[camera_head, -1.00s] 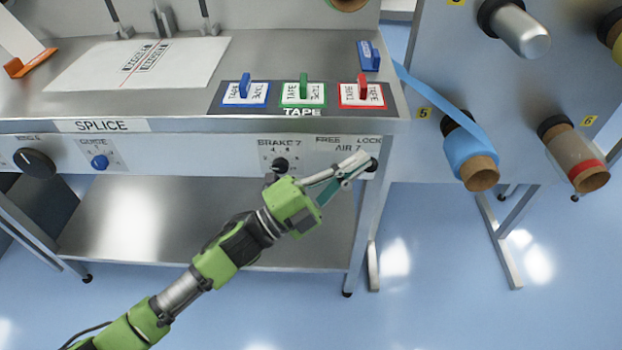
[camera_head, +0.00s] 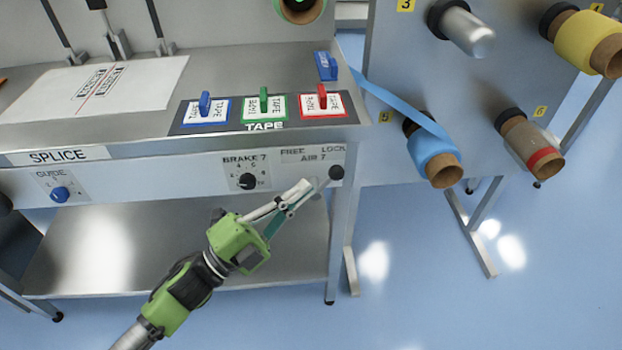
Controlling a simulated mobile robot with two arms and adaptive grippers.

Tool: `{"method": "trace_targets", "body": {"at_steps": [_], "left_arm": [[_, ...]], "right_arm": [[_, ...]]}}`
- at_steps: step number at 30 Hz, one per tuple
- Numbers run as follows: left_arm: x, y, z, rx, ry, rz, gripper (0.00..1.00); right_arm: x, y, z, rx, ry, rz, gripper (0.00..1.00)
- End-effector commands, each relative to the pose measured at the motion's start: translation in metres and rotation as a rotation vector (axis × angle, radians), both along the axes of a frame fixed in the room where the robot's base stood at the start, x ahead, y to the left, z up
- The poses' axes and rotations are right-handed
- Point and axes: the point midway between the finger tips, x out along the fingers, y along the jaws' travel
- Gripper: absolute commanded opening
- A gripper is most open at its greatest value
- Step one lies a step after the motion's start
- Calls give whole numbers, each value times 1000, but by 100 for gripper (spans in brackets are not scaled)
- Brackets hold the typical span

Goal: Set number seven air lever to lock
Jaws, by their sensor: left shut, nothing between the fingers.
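The air seven label (camera_head: 313,154) is on the front panel at the table's right corner, with FREE on its left and LOCK on its right. The lever's round black knob (camera_head: 336,173) sits at the right, under the word LOCK. A thin grey part beside the knob is too small to make out clearly. My left gripper (camera_head: 304,186) is shut and empty, a little left of and below the knob, with a gap between them in the picture. My right gripper is not in view.
The brake seven knob (camera_head: 247,181) is left of the air label, near my left gripper. A blue guide knob (camera_head: 60,194) is farther left. Tape switches (camera_head: 264,105) stand on the tabletop. A blue roll (camera_head: 433,157) hangs on the panel at right. The floor in front is clear.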

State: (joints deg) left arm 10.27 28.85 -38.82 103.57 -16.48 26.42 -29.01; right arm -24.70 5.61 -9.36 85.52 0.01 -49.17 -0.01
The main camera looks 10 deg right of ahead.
Motion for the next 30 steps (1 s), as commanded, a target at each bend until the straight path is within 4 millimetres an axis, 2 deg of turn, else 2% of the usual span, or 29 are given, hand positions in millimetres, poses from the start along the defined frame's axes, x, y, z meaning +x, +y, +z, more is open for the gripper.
{"method": "trace_targets", "body": {"at_steps": [3, 10, 30], "left_arm": [[-12, 21, -11, 3, 3, 1, 0], [-27, 46, -21, -1, 2, -1, 0], [-28, 52, -23, -1, 4, 2, 0]], "right_arm": [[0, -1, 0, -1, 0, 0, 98], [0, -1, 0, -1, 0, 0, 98], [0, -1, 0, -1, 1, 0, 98]]}}
